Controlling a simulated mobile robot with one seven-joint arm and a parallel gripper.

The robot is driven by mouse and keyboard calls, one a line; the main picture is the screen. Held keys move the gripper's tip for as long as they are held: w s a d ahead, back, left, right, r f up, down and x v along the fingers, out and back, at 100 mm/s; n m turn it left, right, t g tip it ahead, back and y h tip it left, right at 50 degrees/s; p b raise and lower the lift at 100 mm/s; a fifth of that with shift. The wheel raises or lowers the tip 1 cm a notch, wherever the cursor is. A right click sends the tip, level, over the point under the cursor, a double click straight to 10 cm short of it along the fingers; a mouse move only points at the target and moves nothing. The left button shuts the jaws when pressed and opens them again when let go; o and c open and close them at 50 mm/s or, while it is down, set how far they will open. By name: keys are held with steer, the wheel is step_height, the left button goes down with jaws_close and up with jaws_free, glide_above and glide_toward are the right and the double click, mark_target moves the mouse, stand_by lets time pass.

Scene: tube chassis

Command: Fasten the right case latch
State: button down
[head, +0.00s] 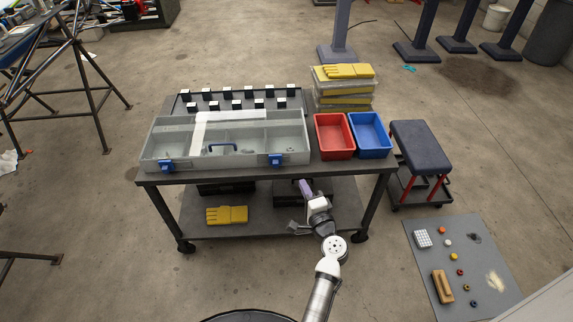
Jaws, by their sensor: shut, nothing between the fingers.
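The grey case (182,142) lies along the front of the workbench's top, with compartments showing in its upper face. Its right latch (275,159) is a blue piece on the front wall; whether it is fastened is too small to tell. A matching left latch (165,165) sits near the left front corner. A dark blue handle (222,147) lies between them.
A red bin (334,136) and a blue bin (370,134) stand right of the case. Yellow gloves (227,215) lie on the lower shelf. A padded stool (418,145) stands right of the bench.

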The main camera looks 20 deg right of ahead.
steer(key=shift+s+d+f+m, duration=0.3)
steer(key=shift+s+d+f, duration=0.15)
steer(key=shift+s+d, duration=0.2)
steer(key=p, duration=0.2)
glide_toward(282, 161)
steer(key=w+d, duration=0.4)
steer(key=shift+w+r, duration=0.2)
steer(key=shift+w, duration=0.05)
steer(key=a, duration=0.1)
steer(key=w+a+p, duration=0.1)
steer(key=a, duration=0.1)
steer(key=shift+w, duration=0.25)
steer(key=shift+w+a+f, duration=0.15)
steer(key=shift+a+f, duration=0.05)
steer(key=shift+a, duration=0.25)
